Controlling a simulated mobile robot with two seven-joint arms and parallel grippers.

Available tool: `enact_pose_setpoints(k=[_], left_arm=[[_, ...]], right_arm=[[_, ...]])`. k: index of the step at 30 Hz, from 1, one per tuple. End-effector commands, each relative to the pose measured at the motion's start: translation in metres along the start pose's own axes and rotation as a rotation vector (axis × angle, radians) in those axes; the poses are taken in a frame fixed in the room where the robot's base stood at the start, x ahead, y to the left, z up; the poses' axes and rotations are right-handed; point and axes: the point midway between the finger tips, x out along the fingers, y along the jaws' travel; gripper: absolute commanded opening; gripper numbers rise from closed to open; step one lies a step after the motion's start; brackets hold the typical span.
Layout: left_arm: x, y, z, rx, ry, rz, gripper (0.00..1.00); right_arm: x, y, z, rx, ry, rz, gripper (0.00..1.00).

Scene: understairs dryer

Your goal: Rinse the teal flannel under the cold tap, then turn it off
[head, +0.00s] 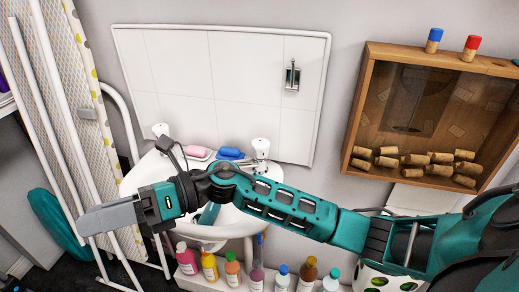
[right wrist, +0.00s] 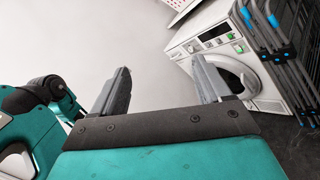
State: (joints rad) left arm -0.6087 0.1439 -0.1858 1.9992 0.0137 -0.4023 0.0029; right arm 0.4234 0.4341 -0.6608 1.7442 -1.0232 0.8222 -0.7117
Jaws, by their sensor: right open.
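The white basin (head: 262,205) stands against the tiled splashback, partly hidden by my right arm. One white tap (head: 160,129) is at its back left and another (head: 261,147) at its back right; I cannot tell which is cold, and no water is visible. A small teal patch (head: 208,213) shows in the basin below my arm; I cannot tell if it is the flannel. My right gripper (head: 100,217) reaches past the basin's left side. In the right wrist view its fingers (right wrist: 162,82) are apart with nothing between them. My left gripper is not in view.
Pink soap (head: 196,152) and a blue item (head: 230,153) lie on the basin's back edge. Several bottles (head: 232,270) stand below. A wooden cork box (head: 425,115) hangs at right. An ironing board (head: 60,110) leans at left. The right wrist view shows a white dryer (right wrist: 215,45).

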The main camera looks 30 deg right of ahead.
Motion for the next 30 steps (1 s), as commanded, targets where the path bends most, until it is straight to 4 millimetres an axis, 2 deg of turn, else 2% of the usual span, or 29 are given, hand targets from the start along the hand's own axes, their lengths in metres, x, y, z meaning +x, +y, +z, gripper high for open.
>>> enact_pose_setpoints(k=[1,5,8,9,11,13,17,18,21,25,30], left_arm=[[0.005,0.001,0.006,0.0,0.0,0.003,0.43],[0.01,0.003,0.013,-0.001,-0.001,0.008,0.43],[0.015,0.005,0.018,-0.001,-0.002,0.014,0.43],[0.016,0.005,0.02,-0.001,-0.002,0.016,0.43],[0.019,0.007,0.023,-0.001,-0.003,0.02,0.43],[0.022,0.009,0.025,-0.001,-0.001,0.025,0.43],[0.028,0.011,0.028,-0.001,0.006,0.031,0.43],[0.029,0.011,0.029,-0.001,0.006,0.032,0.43],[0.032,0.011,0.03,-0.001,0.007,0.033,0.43],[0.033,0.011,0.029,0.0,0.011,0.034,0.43],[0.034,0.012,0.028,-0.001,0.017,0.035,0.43]], right_arm=[[-0.002,-0.007,-0.009,-0.144,0.13,0.001,0.77],[-0.021,-0.028,-0.027,-0.483,0.488,0.003,0.77],[-0.053,-0.052,-0.03,-0.704,0.776,-0.011,0.77],[-0.069,-0.063,-0.027,-0.779,0.894,-0.02,0.77],[-0.098,-0.077,-0.018,-0.876,1.073,-0.038,0.77],[-0.135,-0.091,0.0,-0.962,1.285,-0.069,0.77],[-0.208,-0.1,0.046,-1.028,1.658,-0.142,0.77],[-0.227,-0.098,0.06,-1.026,1.756,-0.165,0.77],[-0.268,-0.087,0.092,-0.993,1.949,-0.219,0.77],[-0.299,-0.073,0.117,-0.938,2.089,-0.263,0.77],[-0.311,-0.071,0.12,-0.912,2.134,-0.276,0.77]])
